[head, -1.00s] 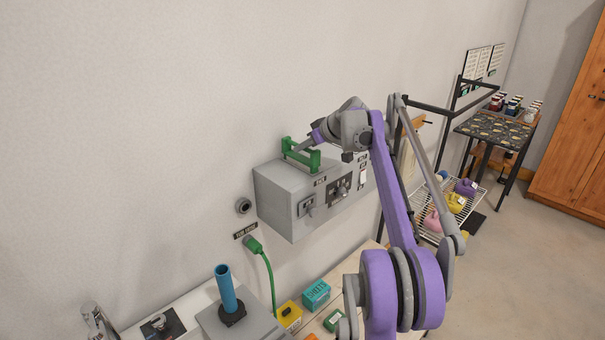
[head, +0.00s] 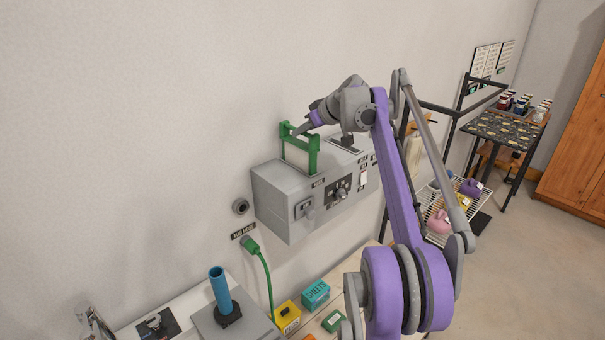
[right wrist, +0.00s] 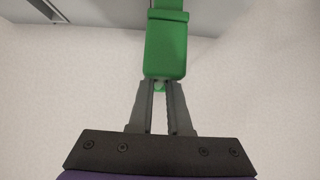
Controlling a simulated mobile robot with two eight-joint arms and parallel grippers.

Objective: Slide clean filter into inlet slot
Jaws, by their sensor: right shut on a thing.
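A green-framed filter (head: 313,155) stands upright at the top left of the grey wall box (head: 272,192), its lower edge at or in the top of the box. The pane inside its frame looks pale. My right gripper (head: 304,127) is shut on the filter's upper green bar. In the right wrist view the gripper's two fingertips (right wrist: 160,86) close on a small green part of the filter (right wrist: 166,48). How deep the filter sits in the slot is hidden. My left gripper is not in view.
A blue tube (head: 220,287) stands on a grey unit below. A green plug with a cord (head: 251,245) hangs from the wall. A yellow box (head: 287,317) and a teal box (head: 316,293) sit on the bench. A wire rack (head: 432,208) stands right.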

